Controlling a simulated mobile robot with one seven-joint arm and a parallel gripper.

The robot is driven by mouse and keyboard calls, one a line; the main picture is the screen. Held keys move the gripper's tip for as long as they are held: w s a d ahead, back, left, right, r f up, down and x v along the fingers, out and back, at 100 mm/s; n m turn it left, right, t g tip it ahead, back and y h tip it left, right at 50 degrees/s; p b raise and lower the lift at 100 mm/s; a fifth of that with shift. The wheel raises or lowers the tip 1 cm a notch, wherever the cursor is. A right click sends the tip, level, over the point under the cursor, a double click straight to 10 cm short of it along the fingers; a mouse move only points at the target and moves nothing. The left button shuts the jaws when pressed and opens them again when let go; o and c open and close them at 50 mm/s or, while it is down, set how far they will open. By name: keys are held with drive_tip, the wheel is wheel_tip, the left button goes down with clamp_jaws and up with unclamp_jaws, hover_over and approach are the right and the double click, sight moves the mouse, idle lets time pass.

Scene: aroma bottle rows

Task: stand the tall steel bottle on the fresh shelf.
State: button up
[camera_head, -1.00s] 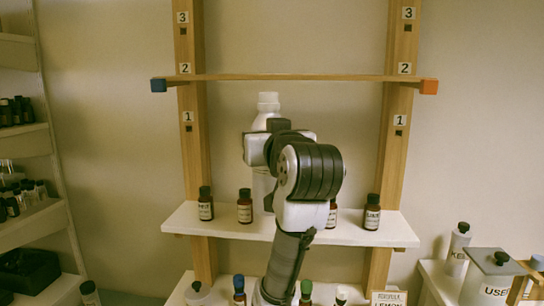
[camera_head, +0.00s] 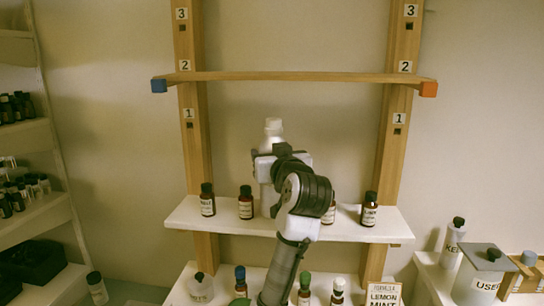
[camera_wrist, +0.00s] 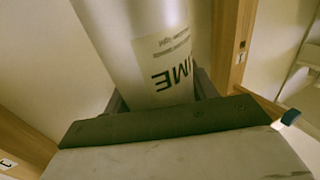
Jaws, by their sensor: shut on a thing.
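The tall steel bottle (camera_head: 273,128) is upright in the head view, partly hidden behind my arm. My gripper (camera_head: 266,166) is shut around its middle. In the wrist view the bottle (camera_wrist: 150,40) stands between the two fingers, with part of its label, "IME", upside down. The bottle's base shows over the white shelf (camera_head: 240,228), in the gap between small brown bottles. I cannot tell whether it touches the board. A bare wooden shelf (camera_head: 300,76) with a blue and an orange end crosses the posts at mark 2. No visible label tells which shelf is the fresh one.
Brown bottles (camera_head: 207,200) and (camera_head: 246,203) stand left of the steel bottle, others (camera_head: 329,210) and (camera_head: 370,210) right. A lower shelf (camera_head: 215,285) holds several bottles and a "LEMON MINT" card (camera_head: 383,296). A used bin (camera_head: 480,283) stands at right.

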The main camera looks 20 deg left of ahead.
drive_tip(key=shift+w+f+p, duration=0.15)
drive_tip(key=shift+f+p, duration=0.15)
drive_tip(key=shift+f, duration=0.15)
drive_tip(key=shift+f, duration=0.2)
drive_tip(key=o, duration=1.6)
drive_tip(key=b+v, duration=0.3)
drive_tip(key=v, duration=0.9)
drive_tip(key=shift+a+r, duration=0.1)
drive_tip(key=shift+r, duration=0.05)
